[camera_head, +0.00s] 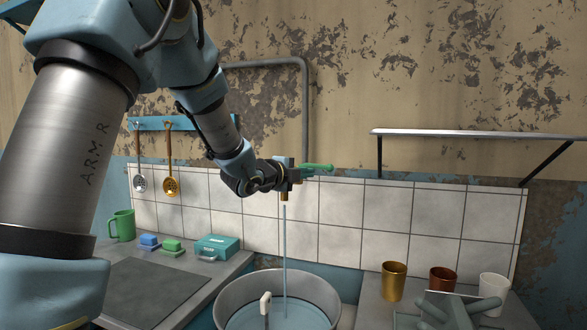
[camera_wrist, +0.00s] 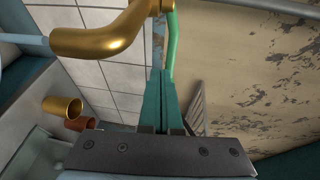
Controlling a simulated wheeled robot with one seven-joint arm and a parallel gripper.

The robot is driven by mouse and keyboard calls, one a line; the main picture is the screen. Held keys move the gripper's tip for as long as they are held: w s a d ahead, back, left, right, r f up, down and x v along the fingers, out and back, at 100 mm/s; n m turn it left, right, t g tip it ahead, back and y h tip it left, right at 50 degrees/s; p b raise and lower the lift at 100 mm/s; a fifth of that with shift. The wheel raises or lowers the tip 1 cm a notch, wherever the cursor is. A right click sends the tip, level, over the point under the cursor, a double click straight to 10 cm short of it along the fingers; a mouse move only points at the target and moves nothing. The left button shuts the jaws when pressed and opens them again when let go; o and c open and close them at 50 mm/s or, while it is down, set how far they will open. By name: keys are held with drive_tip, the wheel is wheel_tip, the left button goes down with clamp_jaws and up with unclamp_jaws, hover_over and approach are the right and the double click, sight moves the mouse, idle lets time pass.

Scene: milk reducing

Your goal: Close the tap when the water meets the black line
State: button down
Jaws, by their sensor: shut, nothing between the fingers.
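The brass tap spout (camera_head: 284,197) sits just below my gripper (camera_head: 290,174) in the head view. A thin stream of water (camera_head: 285,245) falls from it into a metal pot (camera_head: 226,298), which holds pale blue water (camera_head: 285,317). I cannot make out the black line. In the wrist view, my gripper's teal fingers (camera_wrist: 158,75) are shut and empty. The spout (camera_wrist: 100,40) is to their upper left. The green tap lever (camera_wrist: 173,45) runs close beside the fingertips. I cannot tell whether they touch. The lever (camera_head: 320,168) also shows right of my gripper in the head view.
A white handled object (camera_head: 265,304) stands in the pot. A gold cup (camera_head: 394,281), a brown cup (camera_head: 442,280) and a white cup (camera_head: 494,290) stand on the right counter. A green mug (camera_head: 124,225) and a teal box (camera_head: 218,248) are at left. A shelf (camera_head: 470,133) is on the wall.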

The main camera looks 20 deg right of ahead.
sight(322, 168)
drive_tip(key=shift+w+d+r+p, duration=0.2)
drive_tip(key=shift+w+d+p, duration=0.1)
drive_tip(key=shift+d, duration=0.35)
drive_tip(key=shift+w+d+r+p, duration=0.15)
drive_tip(key=shift+w+d, duration=0.15)
drive_tip(key=shift+d, duration=0.3)
drive_tip(key=shift+f+b, duration=0.15)
drive_tip(key=shift+b, duration=0.35)
drive_tip(key=shift+w+d+n+t+y+b, duration=0.15)
drive_tip(key=shift+d+n+t+y+b, duration=0.45)
drive_tip(key=shift+b, duration=1.3)
drive_tip(key=shift+w+d+t+h+b, duration=0.1)
drive_tip(key=shift+w+d+t+b, duration=0.1)
drive_tip(key=shift+d+b, duration=1.2)
drive_tip(key=shift+a+b, duration=0.45)
drive_tip(key=shift+s, duration=0.1)
